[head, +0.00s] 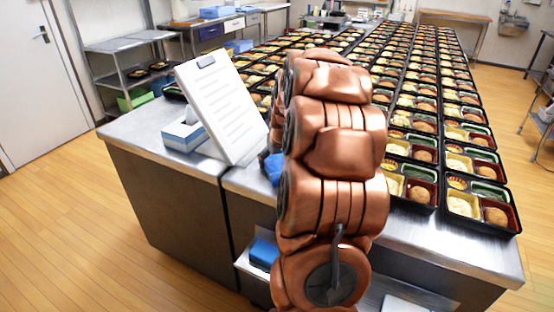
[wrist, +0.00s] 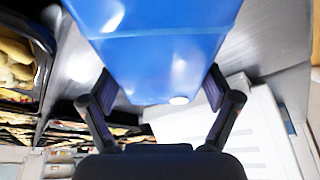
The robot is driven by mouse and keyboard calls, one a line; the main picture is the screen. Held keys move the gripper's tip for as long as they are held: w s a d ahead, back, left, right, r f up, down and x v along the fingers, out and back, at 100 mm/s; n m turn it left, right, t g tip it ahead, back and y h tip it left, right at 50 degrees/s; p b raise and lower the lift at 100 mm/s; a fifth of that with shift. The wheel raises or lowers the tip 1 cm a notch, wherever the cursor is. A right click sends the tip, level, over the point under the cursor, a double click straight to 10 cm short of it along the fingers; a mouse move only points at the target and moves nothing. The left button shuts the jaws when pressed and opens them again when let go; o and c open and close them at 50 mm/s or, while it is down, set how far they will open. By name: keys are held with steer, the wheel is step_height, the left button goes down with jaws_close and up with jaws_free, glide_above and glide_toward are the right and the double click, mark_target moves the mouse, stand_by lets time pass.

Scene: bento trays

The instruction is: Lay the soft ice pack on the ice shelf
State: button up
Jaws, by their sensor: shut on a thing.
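The soft ice pack (wrist: 150,60) is bright blue and glossy. In the wrist view it fills the top middle, between the two fingers of my gripper (wrist: 160,90), which is shut on it. In the head view a small blue part of the pack (head: 273,168) shows left of my copper arm, above the counter edge; the rest of it and my gripper are hidden behind the arm. A low metal shelf (head: 243,268), which looks like the ice shelf, juts out below the counter front. A blue block (head: 264,253) lies on its left part.
A white clipboard (head: 220,105) leans over a blue-and-white box (head: 185,134) on the left counter. Rows of filled bento trays (head: 465,205) cover the counter on the right. A white flat item (head: 403,304) lies low at the front. The floor at left is clear.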

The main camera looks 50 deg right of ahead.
mark_target(281, 168)
steer(key=o, duration=1.2)
steer(key=shift+r, duration=0.4)
steer(key=shift+b+v, duration=0.65)
steer(key=shift+v, duration=5.05)
